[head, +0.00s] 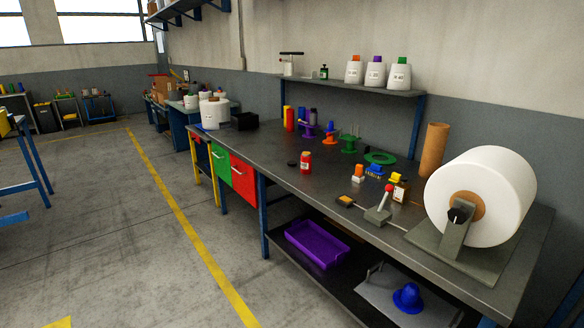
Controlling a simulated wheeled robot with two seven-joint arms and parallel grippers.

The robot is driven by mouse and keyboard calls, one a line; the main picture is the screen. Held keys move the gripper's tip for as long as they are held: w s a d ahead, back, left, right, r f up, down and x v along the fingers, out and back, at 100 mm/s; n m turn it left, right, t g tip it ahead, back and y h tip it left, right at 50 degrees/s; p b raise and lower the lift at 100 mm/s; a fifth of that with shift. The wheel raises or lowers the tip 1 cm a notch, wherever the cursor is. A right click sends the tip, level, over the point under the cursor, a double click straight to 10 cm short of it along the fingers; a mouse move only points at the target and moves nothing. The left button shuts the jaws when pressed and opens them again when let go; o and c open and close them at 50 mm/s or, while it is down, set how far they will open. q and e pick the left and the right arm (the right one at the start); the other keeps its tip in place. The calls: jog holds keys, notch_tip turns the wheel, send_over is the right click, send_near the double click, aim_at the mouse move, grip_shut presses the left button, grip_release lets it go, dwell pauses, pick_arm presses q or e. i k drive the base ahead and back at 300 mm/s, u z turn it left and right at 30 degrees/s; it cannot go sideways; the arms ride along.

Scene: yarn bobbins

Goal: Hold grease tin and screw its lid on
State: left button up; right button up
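A small red container (305,163) with a pale band stands upright on the dark workbench, left of the middle of the bench. It may be the grease tin; no readable label shows. A small flat black disc (292,164) lies on the bench just left of it, apart from it, and looks like a lid. Whether the container's top is open is too small to tell. Neither of my grippers shows in the head view.
The workbench (262,150) carries colored spools, a large white roll (484,196) at right, a red-knobbed lever (381,204) and small boxes. A shelf (345,86) with white bottles hangs behind. A purple tray (317,243) sits below.

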aim_at(305, 157)
jog(key=u, duration=0.45)
jog(key=i, duration=0.75)
jog(key=u, duration=0.5)
jog(key=i, duration=1)
jog(key=z, duration=0.7)
jog(key=i, duration=0.8)
jog(key=z, duration=0.85)
jog(key=i, duration=0.3)
jog(key=z, duration=0.35)
